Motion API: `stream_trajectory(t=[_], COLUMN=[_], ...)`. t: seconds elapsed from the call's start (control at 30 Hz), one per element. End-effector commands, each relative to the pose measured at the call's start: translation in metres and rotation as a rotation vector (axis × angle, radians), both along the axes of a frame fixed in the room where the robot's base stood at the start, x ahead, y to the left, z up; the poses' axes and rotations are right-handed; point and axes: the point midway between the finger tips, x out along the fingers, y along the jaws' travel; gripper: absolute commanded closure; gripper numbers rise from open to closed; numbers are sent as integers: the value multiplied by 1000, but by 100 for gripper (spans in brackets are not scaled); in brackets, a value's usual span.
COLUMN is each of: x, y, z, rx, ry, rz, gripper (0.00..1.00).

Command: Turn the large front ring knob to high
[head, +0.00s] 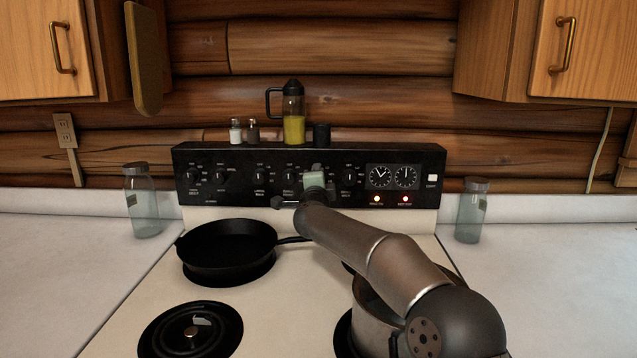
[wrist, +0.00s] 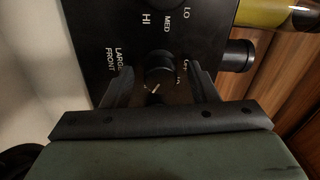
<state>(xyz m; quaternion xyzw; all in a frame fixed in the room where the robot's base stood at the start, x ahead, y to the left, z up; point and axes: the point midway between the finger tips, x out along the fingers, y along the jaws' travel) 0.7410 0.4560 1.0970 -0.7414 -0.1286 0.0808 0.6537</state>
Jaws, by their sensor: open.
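The large front knob (wrist: 160,68) is round and black, on the black control panel, in the middle of the wrist view. Beside it are the printed words LARGE FRONT, HI, MED and LO. A short white mark shows on the knob's near side, away from HI. My gripper (wrist: 162,82) is open, with one finger on each side of the knob. I cannot tell whether the fingers touch it. In the head view my gripper (head: 316,183) is in front of the panel right of its middle and hides this knob.
Other knobs (head: 289,177) line the control panel (head: 335,156), with two dials and lit lamps at right. Shakers and a yellow-filled bottle (head: 294,118) stand on top. A black skillet (head: 226,247) sits rear left. A pot (head: 378,318) lies under my arm.

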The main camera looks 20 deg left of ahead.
Motion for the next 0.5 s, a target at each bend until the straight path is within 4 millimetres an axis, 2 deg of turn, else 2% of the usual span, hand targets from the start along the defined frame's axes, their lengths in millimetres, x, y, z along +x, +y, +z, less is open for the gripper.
stream_trajectory(t=[0.17,0.27,0.5], x=[-5,-17,-70], y=[-1,-5,-22], z=[-1,-2,-4], rx=[-1,-2,-3], ry=[0,0,-3], rz=[1,1,1], gripper=[46,46,46])
